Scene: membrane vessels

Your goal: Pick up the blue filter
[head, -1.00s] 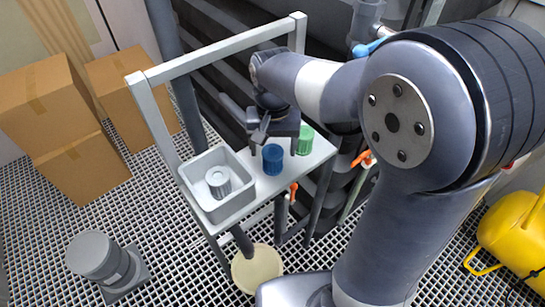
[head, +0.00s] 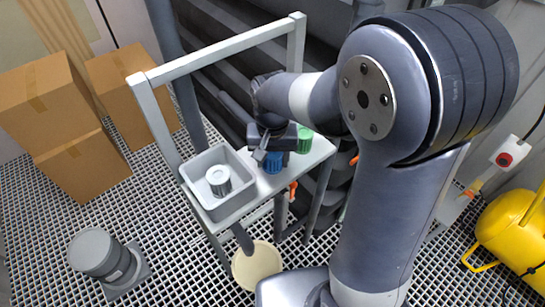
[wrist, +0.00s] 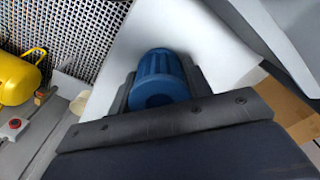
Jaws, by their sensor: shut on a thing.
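The blue filter (head: 273,163) is a ribbed cylinder on the white cart top, partly hidden under my gripper in the head view. In the wrist view the blue filter (wrist: 160,78) sits between the two dark fingers. My gripper (head: 272,150) is shut on it from above, and the gripper also shows in the wrist view (wrist: 158,85). In the head view the filter appears to be at the level of the cart top; I cannot tell whether it is lifted clear.
A green filter (head: 304,140) stands close to the right of the blue one. A grey bin (head: 240,203) on the left of the cart holds a white-grey filter (head: 218,178). The cart's tall frame (head: 215,50) rises behind. A beige bucket (head: 257,263) is on the grating below.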

